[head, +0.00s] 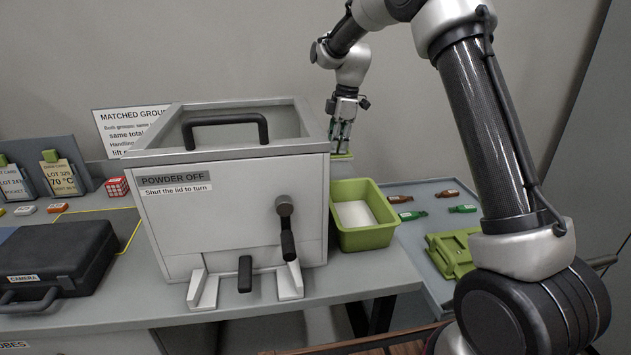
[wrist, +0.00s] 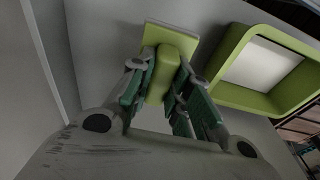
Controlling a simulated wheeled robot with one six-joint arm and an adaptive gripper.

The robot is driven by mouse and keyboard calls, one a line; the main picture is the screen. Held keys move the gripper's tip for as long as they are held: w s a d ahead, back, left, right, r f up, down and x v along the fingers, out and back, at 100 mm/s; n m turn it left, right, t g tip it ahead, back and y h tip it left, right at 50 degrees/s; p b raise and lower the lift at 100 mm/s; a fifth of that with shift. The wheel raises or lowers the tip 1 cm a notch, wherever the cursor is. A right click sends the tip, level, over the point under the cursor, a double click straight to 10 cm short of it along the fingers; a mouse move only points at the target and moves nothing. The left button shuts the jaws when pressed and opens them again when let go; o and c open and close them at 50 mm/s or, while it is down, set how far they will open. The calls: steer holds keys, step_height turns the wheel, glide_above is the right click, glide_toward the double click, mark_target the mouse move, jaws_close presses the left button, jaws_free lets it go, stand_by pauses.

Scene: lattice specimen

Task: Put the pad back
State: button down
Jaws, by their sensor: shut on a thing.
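My gripper (head: 343,140) is behind the green bin in the head view, pointing down. In the wrist view my gripper (wrist: 165,78) is shut on the raised yellow-green grip of the pad (wrist: 172,62). The pad's flat plate shows beyond the fingertips.
The green bin (head: 364,239), with a white bottom or sheet inside, stands right of the grey powder box (head: 230,200); it also shows in the wrist view (wrist: 240,98). Small bottles (head: 413,215) and a green case (head: 452,252) lie on the right-hand surface. A black case (head: 60,262) lies left.

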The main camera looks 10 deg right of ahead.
mark_target(333, 159)
steer(key=shift+w+a+f, duration=0.1)
steer(key=shift+w+a, duration=0.15)
step_height(333, 159, down, 6)
steer(key=shift+w+a+r, duration=0.1)
steer(key=shift+a+r, duration=0.05)
steer(key=shift+r, duration=0.1)
steer(key=shift+f, duration=2.15)
steer(key=c, duration=1.3)
jaws_free()
steer(key=shift+f, duration=0.15)
steer(key=r, duration=0.4)
steer(key=d+r, duration=0.1)
steer(key=r, duration=0.3)
steer(key=d+r, duration=0.1)
steer(key=r, duration=0.3)
steer(key=shift+r, duration=0.2)
